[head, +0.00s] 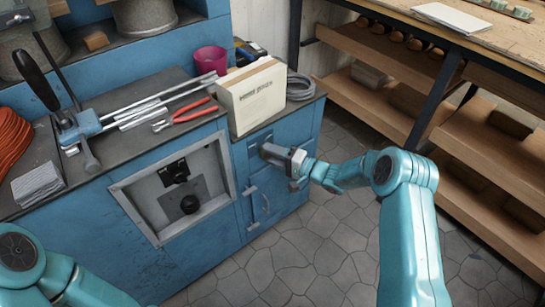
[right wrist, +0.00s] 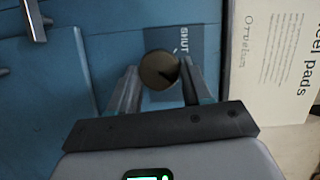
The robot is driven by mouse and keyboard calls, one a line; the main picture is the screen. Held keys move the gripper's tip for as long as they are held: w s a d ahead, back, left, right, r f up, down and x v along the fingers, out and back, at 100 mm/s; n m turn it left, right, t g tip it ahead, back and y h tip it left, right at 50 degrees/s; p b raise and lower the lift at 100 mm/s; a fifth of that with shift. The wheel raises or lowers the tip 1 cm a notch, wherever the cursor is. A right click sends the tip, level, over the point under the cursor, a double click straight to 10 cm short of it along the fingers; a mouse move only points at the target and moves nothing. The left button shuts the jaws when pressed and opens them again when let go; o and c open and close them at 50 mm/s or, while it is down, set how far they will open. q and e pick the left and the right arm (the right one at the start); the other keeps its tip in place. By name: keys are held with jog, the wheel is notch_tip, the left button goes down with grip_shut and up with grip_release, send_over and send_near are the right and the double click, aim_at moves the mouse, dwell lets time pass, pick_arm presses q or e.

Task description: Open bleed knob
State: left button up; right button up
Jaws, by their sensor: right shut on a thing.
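The bleed knob (right wrist: 158,70) is a round, dark bronze-brown disc on the blue cabinet front, seen in the right wrist view. A darker wedge shows on its face. The word SHUT is printed on a label (right wrist: 184,45) beside it, to the right in that view. My right gripper (right wrist: 160,84) has its two fingers on either side of the knob and is shut on it. In the head view the right gripper (head: 268,152) reaches the cabinet front below the cream box, and the knob is hidden there. My left gripper is out of view.
A cream box (head: 250,95) stands on the countertop just above the right gripper. A metal handle (head: 264,200) is on the cabinet front below. A framed recessed panel (head: 182,190) lies to the left. Wooden shelves (head: 480,140) stand at right, with clear stone floor (head: 320,240) between.

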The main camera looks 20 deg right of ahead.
jog(key=shift+m, duration=0.6)
jog(key=o, duration=1)
jog(key=p+v, duration=0.1)
jog(key=v, duration=1.5)
jog(key=shift+f, duration=0.4)
jog(key=shift+s+d, duration=0.15)
jog(key=shift+d, duration=0.05)
